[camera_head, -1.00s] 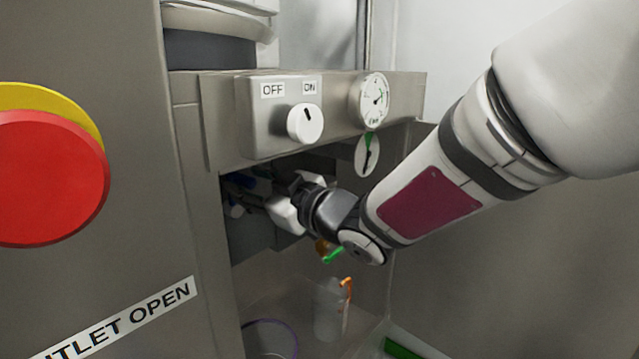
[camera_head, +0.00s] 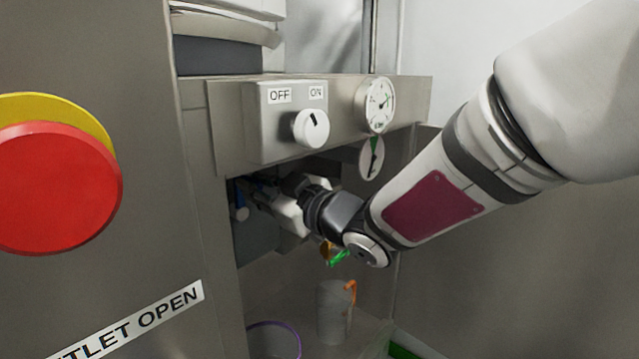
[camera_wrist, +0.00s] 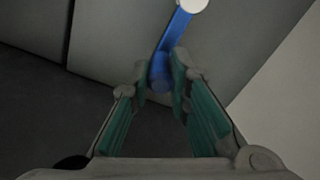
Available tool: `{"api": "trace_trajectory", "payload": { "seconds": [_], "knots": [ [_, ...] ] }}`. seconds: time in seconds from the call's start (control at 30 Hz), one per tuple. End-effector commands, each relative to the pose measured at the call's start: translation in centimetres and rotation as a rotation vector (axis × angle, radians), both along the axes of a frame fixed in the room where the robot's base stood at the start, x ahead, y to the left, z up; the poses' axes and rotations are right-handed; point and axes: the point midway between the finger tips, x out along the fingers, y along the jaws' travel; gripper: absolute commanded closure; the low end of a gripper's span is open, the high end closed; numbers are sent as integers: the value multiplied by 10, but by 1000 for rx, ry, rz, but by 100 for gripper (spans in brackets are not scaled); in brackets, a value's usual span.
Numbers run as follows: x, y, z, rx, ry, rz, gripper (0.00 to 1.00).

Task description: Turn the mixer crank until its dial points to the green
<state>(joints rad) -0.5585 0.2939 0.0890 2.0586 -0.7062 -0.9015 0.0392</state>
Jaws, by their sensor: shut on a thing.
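The mixer crank (camera_wrist: 174,32) is a blue arm with a pale round hub at its upper end in the wrist view. My gripper (camera_wrist: 164,68) is shut on the blue handle at its lower end. In the head view my gripper (camera_head: 262,197) reaches left into the shaded space under the panel, where part of the blue crank (camera_head: 240,192) shows; the rest is hidden. The small white dial (camera_head: 366,161) hangs below the panel's right part. It has a green wedge at its top and a dark pointer seen at a slant; its exact reading is hard to tell.
Above are an OFF/ON knob (camera_head: 311,128) and a round gauge (camera_head: 379,105). A large red button (camera_head: 55,187) is at left. The panel overhang sits close above my gripper.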

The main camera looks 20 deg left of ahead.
Motion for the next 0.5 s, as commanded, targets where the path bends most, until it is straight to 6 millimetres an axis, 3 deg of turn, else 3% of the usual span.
{"api": "trace_trajectory", "payload": {
  "seconds": [0.5],
  "knots": [
    [27,-12,-6,157,380,-3,100]
  ]
}}
